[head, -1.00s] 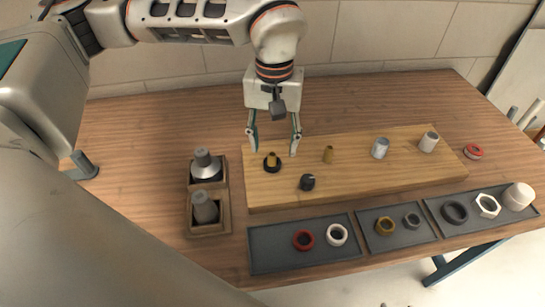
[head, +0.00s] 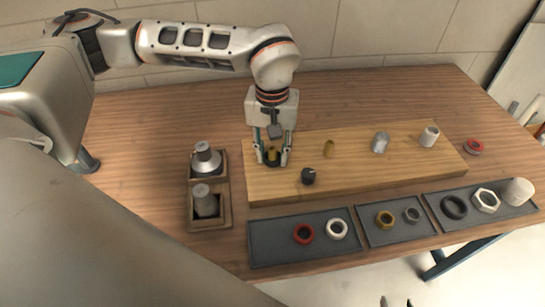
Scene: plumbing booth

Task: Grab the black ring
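A black ring (head: 272,163) sits around a short brass fitting (head: 272,154) at the left part of the wooden board. My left gripper (head: 272,161) points down over it, with one finger on each side. The fingers are close in against the ring and partly hide it. Another, larger black ring (head: 454,207) lies in the right grey tray. My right gripper (head: 397,302) shows only as two small dark tips, set apart, at the bottom edge; the rest is out of view.
The wooden board (head: 360,183) also holds a black cap (head: 308,176), a brass stub (head: 328,148) and two grey cylinders. Grey trays (head: 280,254) with several rings and nuts lie in front. A wooden holder (head: 224,222) with two grey parts stands left. The back of the table is clear.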

